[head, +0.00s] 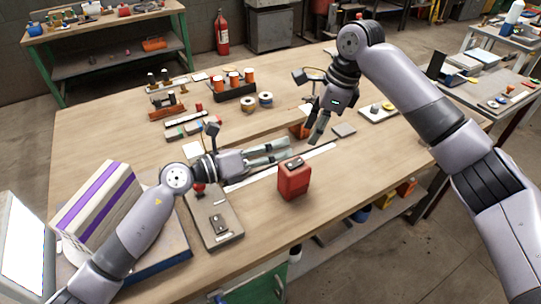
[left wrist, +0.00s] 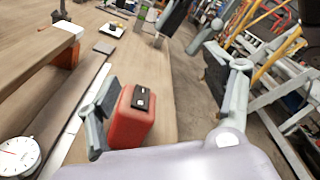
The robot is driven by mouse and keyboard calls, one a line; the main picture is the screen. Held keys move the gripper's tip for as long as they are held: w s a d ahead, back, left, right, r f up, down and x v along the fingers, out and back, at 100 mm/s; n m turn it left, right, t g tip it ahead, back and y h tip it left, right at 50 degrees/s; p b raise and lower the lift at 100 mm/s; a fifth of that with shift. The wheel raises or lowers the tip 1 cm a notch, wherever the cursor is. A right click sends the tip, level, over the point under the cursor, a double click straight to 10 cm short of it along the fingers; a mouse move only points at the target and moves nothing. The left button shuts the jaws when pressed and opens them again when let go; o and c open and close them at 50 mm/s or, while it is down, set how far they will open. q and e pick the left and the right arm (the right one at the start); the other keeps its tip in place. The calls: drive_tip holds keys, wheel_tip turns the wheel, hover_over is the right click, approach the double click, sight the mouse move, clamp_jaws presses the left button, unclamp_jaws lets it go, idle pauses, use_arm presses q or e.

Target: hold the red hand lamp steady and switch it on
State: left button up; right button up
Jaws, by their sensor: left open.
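The red hand lamp (head: 295,180) stands upright on the workbench near its front edge, with a dark switch plate on top. In the left wrist view the lamp (left wrist: 132,122) is beside the left-hand finger, with the plate facing up. My left gripper (head: 289,150) is open and empty, its fingers spread just behind the lamp in the head view. My right gripper (head: 317,141) points down above the bench, behind the lamp and apart from it. Its fingers look close together, and their gap is unclear.
An orange block (head: 298,130) is close behind my right gripper. A long pale strip (head: 250,178) lies behind the lamp. A grey box with a dark plate (head: 215,222) lies to the left. A dial gauge (left wrist: 18,155) shows in the wrist view. Bench right of the lamp is clear.

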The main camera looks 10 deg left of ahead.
sight(282, 177)
use_arm(q)
wheel_tip(282, 177, down, 11)
drive_tip(key=m+y, duration=0.1)
drive_tip(key=m, duration=0.2)
drive_tip(key=m+g+y, duration=0.1)
drive_tip(key=m, duration=0.3)
drive_tip(key=shift+s+d+r, duration=0.1)
drive_tip(key=shift+d+r, duration=0.05)
drive_tip(key=shift+r, duration=0.05)
drive_tip(key=x, duration=0.5)
drive_tip(key=shift+w+d+f, duration=0.15)
drive_tip(key=shift+w+d, duration=0.05)
drive_tip(key=shift+d, duration=0.1)
drive_tip(key=shift+w+d+f, duration=0.15)
drive_tip(key=shift+w+d, duration=0.15)
drive_tip(key=shift+d, duration=0.15)
